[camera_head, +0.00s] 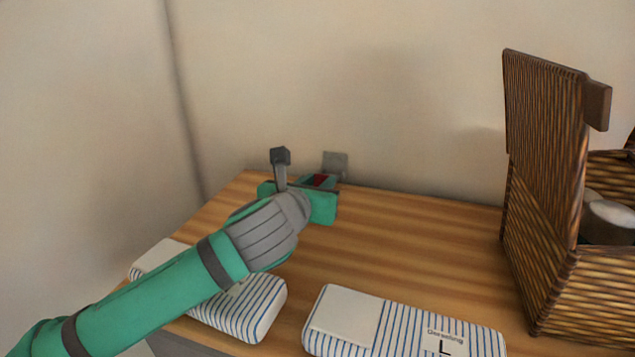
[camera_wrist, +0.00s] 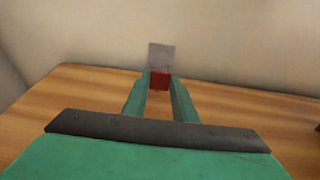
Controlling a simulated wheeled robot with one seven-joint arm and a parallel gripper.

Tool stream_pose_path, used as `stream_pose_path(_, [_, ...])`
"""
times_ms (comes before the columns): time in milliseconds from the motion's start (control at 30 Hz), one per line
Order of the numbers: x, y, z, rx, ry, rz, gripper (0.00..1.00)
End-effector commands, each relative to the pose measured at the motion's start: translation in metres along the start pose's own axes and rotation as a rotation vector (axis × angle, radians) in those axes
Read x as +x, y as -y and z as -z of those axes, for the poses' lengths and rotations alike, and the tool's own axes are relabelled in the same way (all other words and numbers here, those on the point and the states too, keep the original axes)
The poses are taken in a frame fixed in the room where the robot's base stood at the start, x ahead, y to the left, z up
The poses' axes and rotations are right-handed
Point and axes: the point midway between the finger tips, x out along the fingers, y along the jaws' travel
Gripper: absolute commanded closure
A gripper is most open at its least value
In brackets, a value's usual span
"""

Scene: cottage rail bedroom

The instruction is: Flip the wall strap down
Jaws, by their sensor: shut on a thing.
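The wall strap shows as a small grey plate (camera_head: 335,161) against the wall, just above the back edge of the wooden top, with a red end piece (camera_wrist: 160,81). In the wrist view the grey plate (camera_wrist: 160,57) stands upright directly beyond the red piece. My gripper (camera_wrist: 160,84) has its two green fingers on either side of the red piece, shut on it. In the head view my gripper (camera_head: 321,182) reaches toward the wall low over the wooden top, and the red piece is partly hidden between the fingers. How the red piece joins the plate is hard to tell.
The wooden top (camera_head: 400,240) is clear right of my gripper. A striped white case (camera_head: 240,305) lies partly under my arm, and another striped case (camera_head: 400,325) lies at the front. An open wicker basket (camera_head: 545,190) stands at the right. The wall (camera_head: 400,90) is close behind.

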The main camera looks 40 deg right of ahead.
Motion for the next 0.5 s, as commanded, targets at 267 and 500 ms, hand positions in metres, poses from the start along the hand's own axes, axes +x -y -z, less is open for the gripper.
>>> stream_pose_path(267, [0.0005,-0.0007,0.0024,-0.002,-0.005,-0.001,0.56])
stream_pose_path(500, [-0.0044,-0.0015,0.0009,-0.001,-0.002,-0.002,0.56])
